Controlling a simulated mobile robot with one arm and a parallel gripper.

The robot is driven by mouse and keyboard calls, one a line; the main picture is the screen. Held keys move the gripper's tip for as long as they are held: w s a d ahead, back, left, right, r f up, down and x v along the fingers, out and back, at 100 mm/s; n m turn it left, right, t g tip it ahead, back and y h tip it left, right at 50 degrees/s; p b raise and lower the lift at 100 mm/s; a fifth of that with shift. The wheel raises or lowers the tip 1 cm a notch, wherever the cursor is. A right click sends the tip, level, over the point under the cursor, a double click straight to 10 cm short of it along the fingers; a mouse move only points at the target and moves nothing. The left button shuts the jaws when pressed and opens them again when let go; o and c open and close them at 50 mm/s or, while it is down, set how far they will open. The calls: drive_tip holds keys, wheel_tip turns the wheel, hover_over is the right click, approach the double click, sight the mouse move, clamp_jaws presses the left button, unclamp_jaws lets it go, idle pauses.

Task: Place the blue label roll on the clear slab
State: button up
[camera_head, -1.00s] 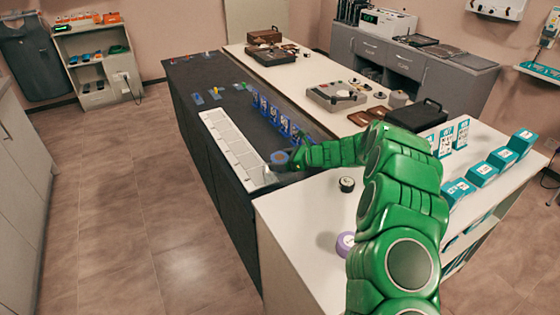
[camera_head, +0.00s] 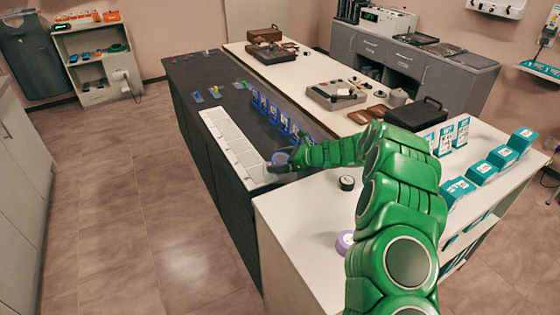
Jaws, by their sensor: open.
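The blue label roll (camera_head: 280,157) shows as a small blue disc with a pale centre, partly hidden by my gripper. My gripper (camera_head: 277,166) is open at the roll, above the near end of a long white strip. I cannot tell whether the fingers touch the roll, or whether the roll rests on the strip. The strip of pale slabs (camera_head: 228,139) runs along the left side of the dark counter. Its visible slabs look bare, and I cannot tell which one is the clear slab.
Several blue stands (camera_head: 272,112) line the dark counter (camera_head: 190,72) right of the strip, close to my gripper. A black-and-white roll (camera_head: 347,183) and a purple roll (camera_head: 345,242) sit on the near white counter (camera_head: 300,215). Teal boxes (camera_head: 482,173) stand at right.

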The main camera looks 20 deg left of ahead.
drive_tip(key=shift+r, duration=0.3)
drive_tip(key=v, duration=1.2)
drive_tip(key=s+d+r+n+g+h, duration=0.2)
drive_tip(key=s+r+n, duration=0.3)
drive_tip(key=s+r, duration=0.5)
drive_tip(key=s+d+r+n+g+h, duration=0.2)
drive_tip(key=s+r+n, duration=0.35)
drive_tip(key=s, duration=0.85)
drive_tip(key=s+d+n+h, duration=0.4)
drive_tip(key=s+d, duration=0.8)
drive_tip(key=s, duration=0.3)
drive_tip(key=s+d+n+t+h, duration=0.1)
drive_tip(key=s+d+n+h, duration=0.3)
drive_tip(key=s+d, duration=0.8)
drive_tip(key=s+h, duration=0.1)
drive_tip(key=s, duration=0.2)
